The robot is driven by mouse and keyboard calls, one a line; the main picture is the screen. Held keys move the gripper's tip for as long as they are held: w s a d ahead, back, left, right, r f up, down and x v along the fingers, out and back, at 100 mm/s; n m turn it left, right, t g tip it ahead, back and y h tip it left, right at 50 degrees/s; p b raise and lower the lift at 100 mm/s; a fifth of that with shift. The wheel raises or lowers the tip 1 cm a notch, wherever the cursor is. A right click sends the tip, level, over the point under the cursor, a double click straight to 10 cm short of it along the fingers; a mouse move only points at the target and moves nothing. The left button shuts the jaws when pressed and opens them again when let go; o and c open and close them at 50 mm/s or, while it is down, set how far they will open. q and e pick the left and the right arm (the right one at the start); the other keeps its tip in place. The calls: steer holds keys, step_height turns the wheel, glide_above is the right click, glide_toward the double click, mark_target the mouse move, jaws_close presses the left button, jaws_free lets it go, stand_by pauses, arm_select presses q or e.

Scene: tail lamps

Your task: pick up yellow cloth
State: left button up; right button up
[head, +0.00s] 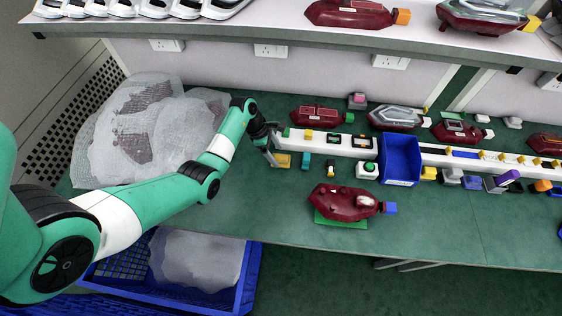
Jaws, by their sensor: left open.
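A small yellow piece (283,161) lies on the green table just beside the tips of my left gripper; it may be the yellow cloth, but it is too small to tell cloth from block. My left gripper (272,156) is open and points down near the left end of the white rail. I cannot tell whether its fingers touch the yellow piece. Another yellow piece (428,173) sits right of the blue bin (399,160). My right gripper is not in view.
A dark red tail lamp (343,203) lies on a green pad in front. The white rail (333,144) carries small coloured blocks. Translucent wrap (185,140) is heaped at left. A blue crate (251,272) stands below the table. A shelf (270,37) overhangs the back.

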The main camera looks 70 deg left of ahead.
arm_select(q)
steer(key=x, duration=0.2)
steer(key=shift+w+d+f+b, duration=0.1)
steer(key=shift+f+b, duration=0.25)
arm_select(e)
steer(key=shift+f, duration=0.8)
arm_select(q)
steer(key=shift+r, duration=0.1)
steer(key=shift+c, duration=0.3)
steer(key=c, duration=1)
steer(key=shift+c, duration=0.2)
steer(key=shift+r+p, duration=0.5)
step_height(320, 180, up, 3)
steer(key=shift+p, duration=1)
steer(key=s+d+r+p, duration=0.2)
steer(key=d+r+p, duration=0.1)
steer(key=d, duration=0.3)
steer(key=s+d+r+p, duration=0.2)
steer(key=d+r+p, duration=0.2)
steer(key=d+r, duration=0.2)
steer(key=shift+s+d, duration=0.3)
steer(key=shift+d, duration=0.35)
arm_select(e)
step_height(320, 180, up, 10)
